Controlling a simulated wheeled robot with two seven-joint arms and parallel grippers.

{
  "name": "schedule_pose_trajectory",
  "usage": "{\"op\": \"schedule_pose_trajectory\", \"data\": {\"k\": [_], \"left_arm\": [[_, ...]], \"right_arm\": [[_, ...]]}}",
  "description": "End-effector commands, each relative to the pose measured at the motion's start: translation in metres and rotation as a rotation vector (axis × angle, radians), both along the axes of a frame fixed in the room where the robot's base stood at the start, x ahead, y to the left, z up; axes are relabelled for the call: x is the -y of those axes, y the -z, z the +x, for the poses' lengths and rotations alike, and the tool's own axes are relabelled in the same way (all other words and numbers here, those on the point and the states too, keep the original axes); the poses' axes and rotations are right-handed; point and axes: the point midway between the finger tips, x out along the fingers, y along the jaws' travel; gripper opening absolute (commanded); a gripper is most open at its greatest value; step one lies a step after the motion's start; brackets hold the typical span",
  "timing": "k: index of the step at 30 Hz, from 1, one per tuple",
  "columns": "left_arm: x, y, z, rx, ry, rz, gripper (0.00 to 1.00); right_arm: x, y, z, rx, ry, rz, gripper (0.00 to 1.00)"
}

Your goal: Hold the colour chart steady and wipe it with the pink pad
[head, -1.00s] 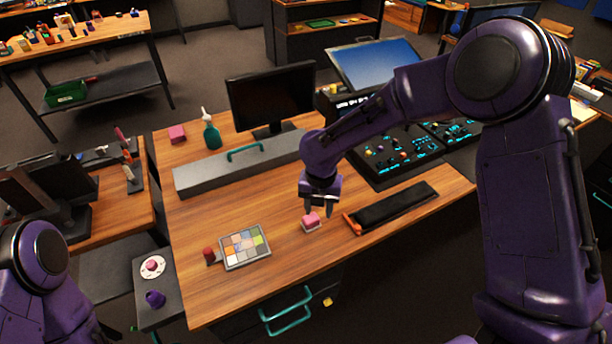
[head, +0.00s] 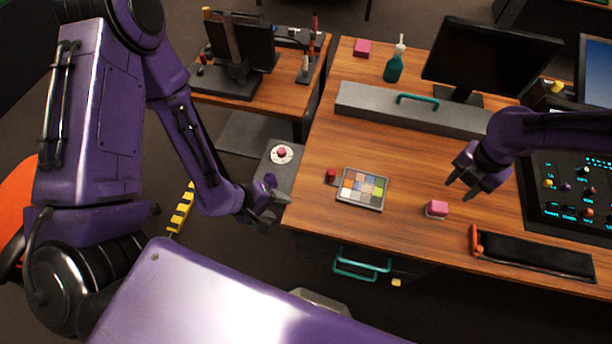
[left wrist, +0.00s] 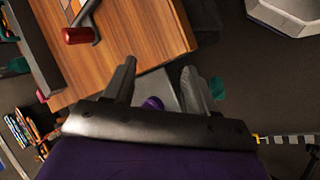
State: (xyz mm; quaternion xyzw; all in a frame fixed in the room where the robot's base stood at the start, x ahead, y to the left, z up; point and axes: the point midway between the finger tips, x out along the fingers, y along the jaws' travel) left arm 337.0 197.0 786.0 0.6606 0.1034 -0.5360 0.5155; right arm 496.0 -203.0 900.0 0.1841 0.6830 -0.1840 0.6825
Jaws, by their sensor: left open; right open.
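The colour chart (head: 361,189) lies flat on the wooden desk, a grid of coloured patches in a grey frame. A red knob (head: 331,175) sits at its left side; the red knob also shows in the left wrist view (left wrist: 77,35). The pink pad (head: 437,208) rests on the desk to the right of the chart. My left gripper (head: 284,205) is open and empty, left of the chart by the desk's left edge. In the left wrist view its fingers (left wrist: 165,85) are apart. My right gripper (head: 461,192) is open and empty, above and right of the pad.
A grey bar with a green handle (head: 410,108), a green spray bottle (head: 394,65) and a pink block (head: 362,47) are behind. A low side stand (head: 285,180) holds a white dial and purple knob.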

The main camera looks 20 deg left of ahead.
Motion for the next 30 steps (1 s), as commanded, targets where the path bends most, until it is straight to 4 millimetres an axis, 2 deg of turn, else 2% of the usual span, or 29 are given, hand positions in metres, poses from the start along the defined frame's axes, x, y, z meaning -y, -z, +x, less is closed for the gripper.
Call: {"op": "schedule_pose_trajectory", "data": {"k": [3,6,9,12,15,20,30], "left_arm": [[0.027,-0.018,0.023,-0.069,-0.190,-0.284,0.56],[0.044,-0.022,0.043,-0.178,-0.462,-0.568,0.56],[0.050,-0.026,0.063,-0.280,-0.690,-0.817,0.56],[0.049,-0.030,0.076,-0.359,-0.842,-0.994,0.56],[0.047,-0.032,0.084,-0.405,-0.919,-1.093,0.56],[0.054,-0.028,0.095,-0.424,-0.944,-1.125,0.56],[0.098,-0.001,0.143,-0.424,-0.941,-1.123,0.56]], "right_arm": [[0.000,0.001,0.000,0.000,-0.001,0.000,0.43],[0.000,0.000,0.000,0.000,-0.001,0.000,0.43],[0.000,0.000,0.000,0.000,-0.001,0.000,0.43],[0.000,0.000,0.000,0.000,-0.001,0.000,0.43],[0.000,0.000,0.000,0.000,-0.001,0.000,0.43],[0.000,0.000,0.000,0.000,-0.001,0.000,0.43],[0.000,0.000,0.000,0.000,-0.001,0.000,0.43]]}}
